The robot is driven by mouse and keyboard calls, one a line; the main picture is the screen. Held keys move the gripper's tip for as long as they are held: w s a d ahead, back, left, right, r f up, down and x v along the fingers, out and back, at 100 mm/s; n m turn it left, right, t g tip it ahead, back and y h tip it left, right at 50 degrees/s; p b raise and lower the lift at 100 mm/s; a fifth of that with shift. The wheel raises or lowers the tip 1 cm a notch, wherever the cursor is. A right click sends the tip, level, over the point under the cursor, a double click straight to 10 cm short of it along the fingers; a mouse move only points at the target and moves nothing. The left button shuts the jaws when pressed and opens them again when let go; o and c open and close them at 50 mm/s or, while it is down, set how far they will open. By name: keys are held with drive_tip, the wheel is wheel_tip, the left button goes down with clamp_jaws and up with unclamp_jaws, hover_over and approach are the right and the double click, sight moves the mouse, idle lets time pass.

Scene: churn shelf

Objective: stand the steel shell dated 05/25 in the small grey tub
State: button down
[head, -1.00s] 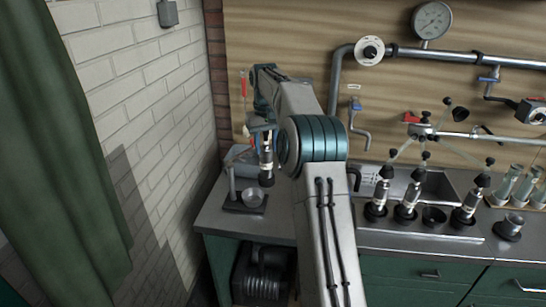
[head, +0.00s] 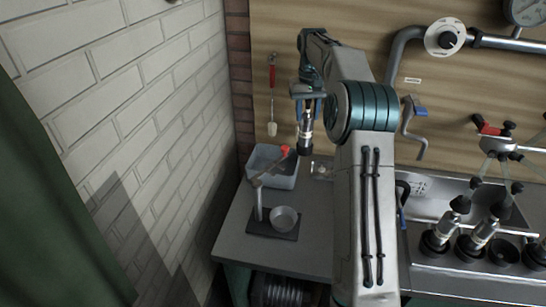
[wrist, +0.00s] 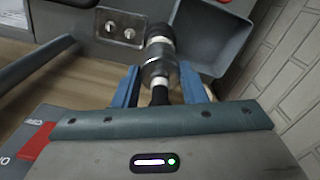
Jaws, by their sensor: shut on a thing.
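My gripper (head: 308,104) is shut on a steel shell (head: 305,130) with black ends, held upright in the air. In the wrist view the shell (wrist: 158,62) sits between the blue fingers (wrist: 160,88). No date can be read on it. The small grey tub (head: 288,182) stands on the counter in the back left corner, below and slightly left of the shell in the head view. In the wrist view the tub (wrist: 236,48) is at the upper right, beside the shell. The part of the tub floor I see looks empty.
A lever press with a red knob (head: 285,150) stands just in front of the tub, with a metal cup (head: 284,218) on its base. The brick wall (head: 150,110) is close on the left. Several similar shells (head: 436,241) stand at the sink on the right.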

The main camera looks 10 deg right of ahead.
drive_tip(key=a+f+p, duration=0.2)
drive_tip(key=a+f, duration=0.8)
drive_tip(key=a, duration=0.1)
drive_tip(key=shift+w+f+p, duration=0.25)
drive_tip(key=shift+w+p, duration=0.1)
drive_tip(key=shift+w, duration=0.05)
drive_tip(key=shift+f, duration=0.15)
drive_tip(key=c, duration=0.9)
unclamp_jaws()
